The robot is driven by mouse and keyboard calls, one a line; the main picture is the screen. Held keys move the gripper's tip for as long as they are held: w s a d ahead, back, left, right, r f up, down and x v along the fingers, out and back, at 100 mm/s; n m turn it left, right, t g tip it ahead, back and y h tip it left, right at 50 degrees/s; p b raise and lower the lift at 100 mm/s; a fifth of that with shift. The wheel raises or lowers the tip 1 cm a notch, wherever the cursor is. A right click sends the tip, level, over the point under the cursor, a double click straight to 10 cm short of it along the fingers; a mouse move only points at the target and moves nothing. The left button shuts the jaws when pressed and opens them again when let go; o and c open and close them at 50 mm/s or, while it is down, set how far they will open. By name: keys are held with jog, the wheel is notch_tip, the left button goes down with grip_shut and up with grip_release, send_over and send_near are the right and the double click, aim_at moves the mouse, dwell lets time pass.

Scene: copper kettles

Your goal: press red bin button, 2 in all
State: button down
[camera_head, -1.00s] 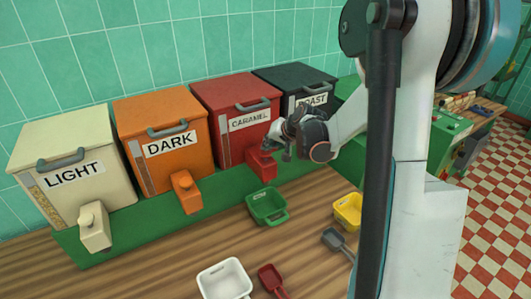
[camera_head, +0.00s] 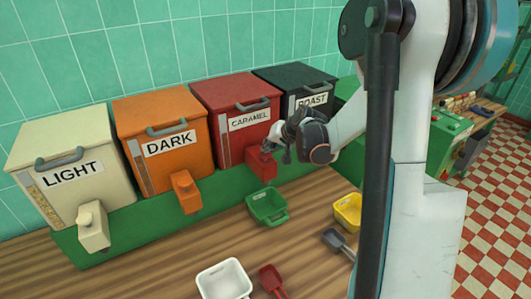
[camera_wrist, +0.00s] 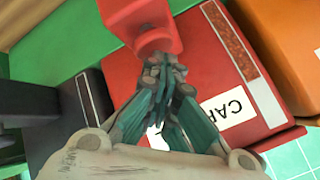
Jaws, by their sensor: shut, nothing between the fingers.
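The red bin (camera_head: 240,118), labelled CARAMEL, stands between the orange DARK bin and the black ROAST bin. Its red spout block (camera_head: 262,165) juts out at the lower front, and it also shows at the top of the wrist view (camera_wrist: 140,20). My gripper (camera_head: 270,146) is shut and empty, with its fingertips at the top of that block. In the wrist view the fingertips (camera_wrist: 163,68) meet a round red button (camera_wrist: 153,42) on the block or sit right against it; the fingers partly hide it. I cannot tell whether the button is pushed in.
A green scoop-like tub (camera_head: 267,206) sits on the wooden counter below the red spout. A white tub (camera_head: 224,280), a yellow tub (camera_head: 348,211), a red scoop (camera_head: 271,279) and a grey scoop (camera_head: 337,242) lie nearby. The orange bin (camera_head: 163,143), cream bin (camera_head: 72,172) and black bin (camera_head: 293,84) flank the red one.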

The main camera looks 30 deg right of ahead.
jog(key=shift+f, duration=0.35)
jog(key=shift+r, duration=0.15)
dwell(0.4)
jog(key=shift+r+p, duration=0.65)
jog(key=shift+r, duration=0.55)
jog(key=shift+r+p, duration=1.55)
jog(key=shift+r, duration=0.95)
notch_tip(320, 180, up, 4)
jog(key=p, duration=0.3)
jog(key=shift+f, duration=0.1)
